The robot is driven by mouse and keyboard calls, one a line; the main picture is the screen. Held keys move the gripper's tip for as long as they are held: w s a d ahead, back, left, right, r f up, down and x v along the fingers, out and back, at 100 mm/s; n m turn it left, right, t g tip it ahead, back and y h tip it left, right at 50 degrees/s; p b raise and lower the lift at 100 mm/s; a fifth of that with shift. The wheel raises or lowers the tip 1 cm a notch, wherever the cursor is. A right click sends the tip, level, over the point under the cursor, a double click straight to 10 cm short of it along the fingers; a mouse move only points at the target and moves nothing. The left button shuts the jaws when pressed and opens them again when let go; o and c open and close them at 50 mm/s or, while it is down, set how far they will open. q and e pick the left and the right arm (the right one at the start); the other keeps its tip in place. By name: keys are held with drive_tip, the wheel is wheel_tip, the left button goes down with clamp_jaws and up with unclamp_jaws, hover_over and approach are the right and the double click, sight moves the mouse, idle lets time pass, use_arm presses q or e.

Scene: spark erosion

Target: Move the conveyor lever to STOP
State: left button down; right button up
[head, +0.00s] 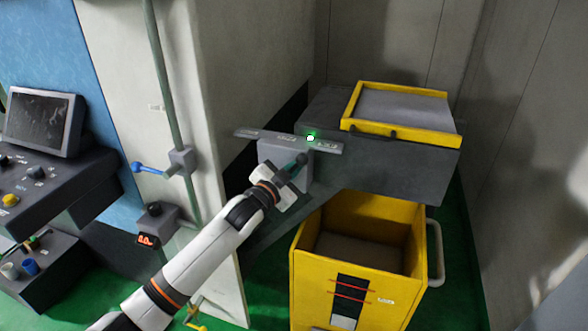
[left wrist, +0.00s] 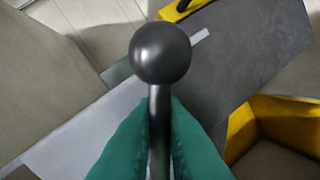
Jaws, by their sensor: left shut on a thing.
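The conveyor lever is a dark rod with a black ball knob (left wrist: 160,52), seen close in the left wrist view. My left gripper (head: 297,167) has its teal fingers (left wrist: 160,130) shut on the rod below the knob. In the head view the lever's knob (head: 303,158) is small and partly hidden by the gripper. It stands in front of a grey box (head: 270,152) under a grey label plate (head: 262,134). The plate's lettering is too small to read surely. My right gripper is not in view.
A yellow-rimmed tray (head: 400,88) tops the dark conveyor body (head: 400,158). A yellow bin (head: 393,290) stands below it. A pale post (head: 215,250) with a blue-handled valve (head: 150,169) stands left of the lever. A control console (head: 60,185) is further left.

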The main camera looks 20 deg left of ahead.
use_arm(q)
drive_tip(key=a+n, duration=0.1)
drive_tip(key=n, duration=0.1)
drive_tip(key=a+r+n, duration=0.1)
drive_tip(key=shift+a+n+t, duration=0.15)
drive_tip(key=shift+n+t, duration=0.25)
drive_tip(key=shift+a+r+n+t+y, duration=0.1)
drive_tip(key=shift+a+n+t+y, duration=0.1)
drive_tip(key=shift+a+n, duration=0.5)
drive_tip(key=shift+a+r+n+t+y, duration=0.15)
drive_tip(key=shift+a+n, duration=0.25)
drive_tip(key=shift+n, duration=0.6)
drive_tip(key=c, duration=1.5)
unclamp_jaws()
drive_tip(key=b+v, duration=0.2)
drive_tip(key=v, duration=1)
